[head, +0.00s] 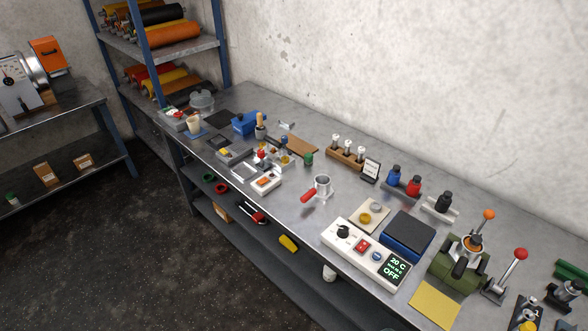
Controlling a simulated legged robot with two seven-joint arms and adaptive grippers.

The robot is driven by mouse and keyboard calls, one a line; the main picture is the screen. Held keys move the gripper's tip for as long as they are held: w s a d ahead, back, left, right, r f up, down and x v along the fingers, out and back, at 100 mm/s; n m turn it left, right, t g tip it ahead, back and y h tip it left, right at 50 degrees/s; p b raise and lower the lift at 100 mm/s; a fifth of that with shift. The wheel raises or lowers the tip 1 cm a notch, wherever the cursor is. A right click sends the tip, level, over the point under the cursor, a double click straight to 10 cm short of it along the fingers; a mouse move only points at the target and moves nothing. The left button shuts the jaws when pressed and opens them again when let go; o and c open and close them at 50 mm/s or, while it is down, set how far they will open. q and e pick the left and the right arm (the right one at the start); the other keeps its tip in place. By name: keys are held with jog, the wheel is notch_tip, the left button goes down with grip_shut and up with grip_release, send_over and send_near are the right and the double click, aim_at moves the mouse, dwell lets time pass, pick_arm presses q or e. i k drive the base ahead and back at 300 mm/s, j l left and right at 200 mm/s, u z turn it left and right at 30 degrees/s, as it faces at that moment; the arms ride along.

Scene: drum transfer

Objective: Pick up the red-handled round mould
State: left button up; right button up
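The red-handled round mould (323,186) stands on the grey metal workbench (300,220) near its front edge, about mid-picture. It looks like a small silvery open cup. Its red handle (308,195) points to the lower left, toward the bench's front edge. Nothing covers the mould. Neither of my grippers shows in the head view.
A white control box (365,252) reading "20 C" and "OFF" stands right of the mould, with a blue block (406,236) behind it. A white tray (266,183) lies left. A wooden rack (345,158) stands behind. Bare bench surrounds the mould.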

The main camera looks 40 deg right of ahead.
aim_at(322, 190)
jog(key=i, duration=0.7)
jog(key=i+j+z, duration=0.15)
jog(key=i, duration=1.3)
jog(key=i+z, duration=0.1)
jog(key=z, duration=0.4)
jog(key=i+z, duration=0.15)
jog(key=z, duration=0.35)
jog(key=i+j+z, duration=0.1)
jog(key=z, duration=0.35)
jog(key=j+z, duration=0.2)
jog(key=z, duration=0.3)
jog(key=i, duration=0.05)
